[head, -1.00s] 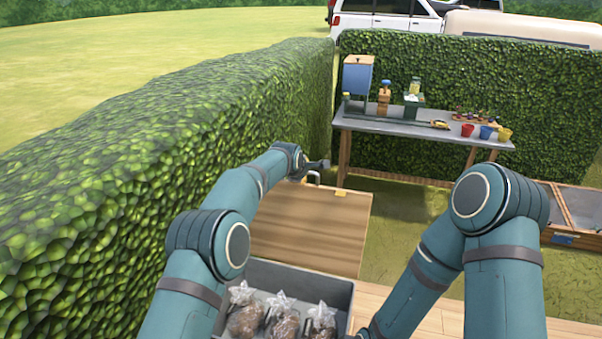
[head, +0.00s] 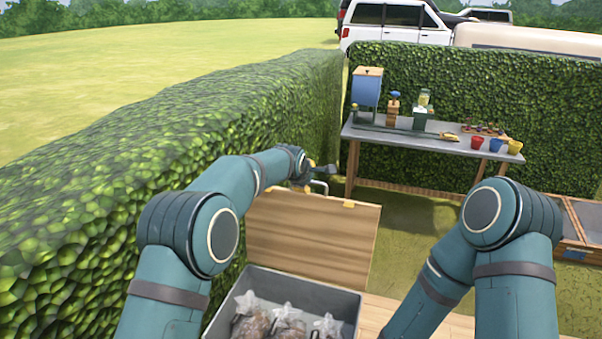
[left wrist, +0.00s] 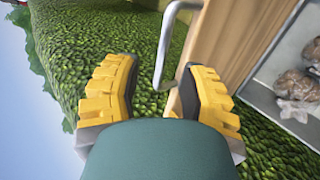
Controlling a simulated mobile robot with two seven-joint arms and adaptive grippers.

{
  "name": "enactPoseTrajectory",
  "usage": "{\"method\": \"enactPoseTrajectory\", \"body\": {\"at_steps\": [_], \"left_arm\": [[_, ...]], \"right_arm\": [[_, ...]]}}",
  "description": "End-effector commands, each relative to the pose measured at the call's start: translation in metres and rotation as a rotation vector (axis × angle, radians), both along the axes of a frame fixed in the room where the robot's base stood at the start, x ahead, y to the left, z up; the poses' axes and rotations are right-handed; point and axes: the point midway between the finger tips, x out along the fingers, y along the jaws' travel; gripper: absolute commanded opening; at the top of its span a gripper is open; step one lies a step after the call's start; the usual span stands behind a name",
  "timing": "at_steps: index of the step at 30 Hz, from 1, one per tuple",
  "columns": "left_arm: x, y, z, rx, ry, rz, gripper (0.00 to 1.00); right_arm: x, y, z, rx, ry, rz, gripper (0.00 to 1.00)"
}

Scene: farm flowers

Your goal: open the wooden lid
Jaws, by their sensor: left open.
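The wooden lid (head: 312,232) stands raised at the back of a grey box (head: 300,276), so the box is open. A bent metal handle (head: 319,186) sits at the lid's top edge. My left gripper (head: 326,171) is beside this handle. In the left wrist view, the yellow-padded fingers of my left gripper (left wrist: 157,85) are spread apart. The metal handle (left wrist: 165,45) shows in the gap between them, and the lid's edge (left wrist: 215,45) is close by the right finger. Whether a finger touches the handle or lid, I cannot tell. My right gripper is out of view.
Several clear bags of brown material (head: 288,324) lie in the box. A tall hedge (head: 130,200) runs close along the left. A grey worktable (head: 430,142) with pots and jars stands at the back. Grass is open between the lid and the table.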

Motion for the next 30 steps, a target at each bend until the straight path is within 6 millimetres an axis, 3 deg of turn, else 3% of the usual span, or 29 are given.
{"method": "enactPoseTrajectory", "body": {"at_steps": [6,15,26,30], "left_arm": [[-0.026,0.010,0.028,-0.002,-0.003,-0.001,0.41],[-0.045,0.018,0.046,-0.002,-0.003,0.001,0.41],[-0.046,0.019,0.045,-0.001,-0.002,0.000,0.41],[-0.050,0.029,0.016,0.029,0.015,-0.024,0.41]], "right_arm": [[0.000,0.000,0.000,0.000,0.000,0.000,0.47],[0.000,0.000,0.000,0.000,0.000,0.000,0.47],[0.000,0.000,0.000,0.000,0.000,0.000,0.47],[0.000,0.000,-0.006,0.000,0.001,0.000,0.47]]}}
